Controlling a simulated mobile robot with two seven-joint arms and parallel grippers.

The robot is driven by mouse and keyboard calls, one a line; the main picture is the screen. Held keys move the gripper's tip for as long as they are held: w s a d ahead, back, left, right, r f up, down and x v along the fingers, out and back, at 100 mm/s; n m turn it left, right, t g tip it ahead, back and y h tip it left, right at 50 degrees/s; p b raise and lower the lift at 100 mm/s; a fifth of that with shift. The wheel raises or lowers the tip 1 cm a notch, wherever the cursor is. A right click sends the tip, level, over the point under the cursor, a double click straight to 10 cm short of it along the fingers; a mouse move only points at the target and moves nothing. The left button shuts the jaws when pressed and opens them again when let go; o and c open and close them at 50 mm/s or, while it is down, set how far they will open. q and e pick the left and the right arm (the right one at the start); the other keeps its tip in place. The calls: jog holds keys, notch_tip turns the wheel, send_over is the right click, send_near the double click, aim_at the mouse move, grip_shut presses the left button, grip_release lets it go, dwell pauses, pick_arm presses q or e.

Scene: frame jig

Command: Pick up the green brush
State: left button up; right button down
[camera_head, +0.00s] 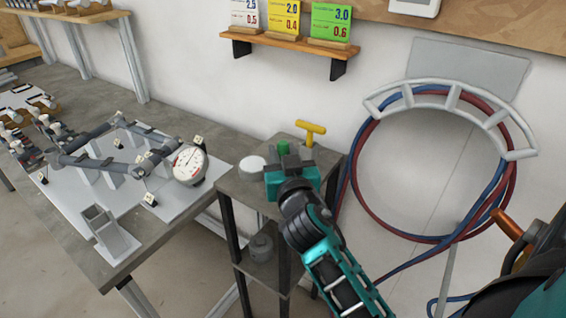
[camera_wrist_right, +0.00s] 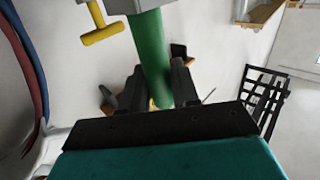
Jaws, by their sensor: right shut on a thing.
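The green brush shows in the head view as a short green piece (camera_head: 284,147) above the small grey stand (camera_head: 240,187). In the right wrist view the brush (camera_wrist_right: 148,45) is a long green cylinder running down between the fingers. My right gripper (camera_wrist_right: 160,88) is shut on it, with a dark finger on each side. In the head view the right gripper (camera_head: 289,165) is over the stand top and hides most of the brush. I cannot tell whether the brush touches the stand. My left gripper is in neither view.
A yellow T-handled tool (camera_head: 311,132) stands close behind the gripper. A white round object (camera_head: 252,167) lies to its left. A hose coil (camera_head: 440,240) hangs right.

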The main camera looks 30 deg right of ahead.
notch_tip(320, 180, up, 9)
jog(key=p, duration=0.2)
jog(key=shift+p, duration=0.4)
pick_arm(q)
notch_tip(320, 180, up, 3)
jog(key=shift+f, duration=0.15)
pick_arm(e)
notch_tip(320, 180, up, 11)
dwell(1.7)
